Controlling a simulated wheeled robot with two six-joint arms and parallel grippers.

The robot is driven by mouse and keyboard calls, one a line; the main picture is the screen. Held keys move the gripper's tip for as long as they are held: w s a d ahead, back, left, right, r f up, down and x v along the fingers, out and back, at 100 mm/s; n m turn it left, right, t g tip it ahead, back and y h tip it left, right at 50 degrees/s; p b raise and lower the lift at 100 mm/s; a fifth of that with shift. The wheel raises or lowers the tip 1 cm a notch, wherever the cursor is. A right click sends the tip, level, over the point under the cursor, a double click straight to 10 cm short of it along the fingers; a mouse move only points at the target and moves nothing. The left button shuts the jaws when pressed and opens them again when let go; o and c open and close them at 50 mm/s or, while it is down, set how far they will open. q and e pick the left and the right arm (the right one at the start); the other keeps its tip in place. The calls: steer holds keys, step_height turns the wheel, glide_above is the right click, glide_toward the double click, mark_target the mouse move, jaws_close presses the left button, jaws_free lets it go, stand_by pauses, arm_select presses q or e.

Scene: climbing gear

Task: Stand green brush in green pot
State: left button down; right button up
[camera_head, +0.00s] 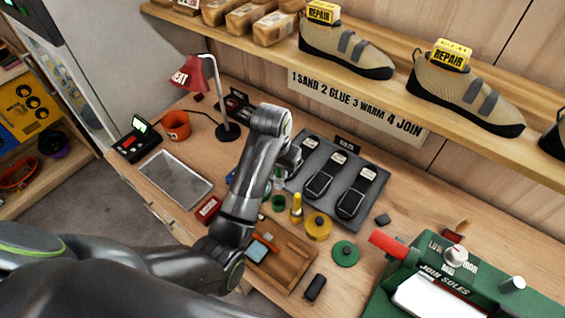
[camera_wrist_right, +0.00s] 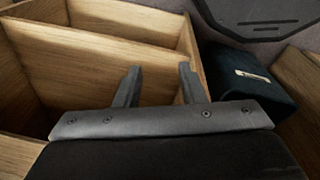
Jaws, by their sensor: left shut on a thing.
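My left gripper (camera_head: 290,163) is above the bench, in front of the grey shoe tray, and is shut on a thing. The held thing is almost wholly hidden by the wrist and fingers; no green brush shows elsewhere. The small green pot (camera_head: 278,203) stands on the bench just below the left gripper, a little apart from it. A yellow brush (camera_head: 297,202) stands upright just right of the green pot. My right gripper (camera_wrist_right: 160,82) shows in the right wrist view, open and empty, with its fingers apart.
The grey tray (camera_head: 365,222) with dark soles lies behind the pots. A yellow disc (camera_head: 318,227) and a green disc (camera_head: 345,254) lie to the right. A red lamp (camera_head: 199,76) stands behind. Wooden compartments (camera_wrist_right: 90,60) and a dark box (camera_wrist_right: 250,80) are near the right gripper.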

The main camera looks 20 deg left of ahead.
mark_target(278, 188)
arm_select(q)
steer(key=shift+s+f, duration=0.2)
steer(key=shift+f, duration=0.1)
steer(key=shift+s+f, duration=0.15)
steer(key=shift+f, duration=0.5)
steer(key=shift+w+f, duration=0.2)
steer(key=shift+f, duration=1.55)
steer(key=shift+f+b, duration=0.45)
steer(key=shift+f, duration=1.7)
arm_select(e)
steer(key=shift+s+a+f, duration=0.1)
steer(key=shift+s+f, duration=0.2)
steer(key=shift+f, duration=0.2)
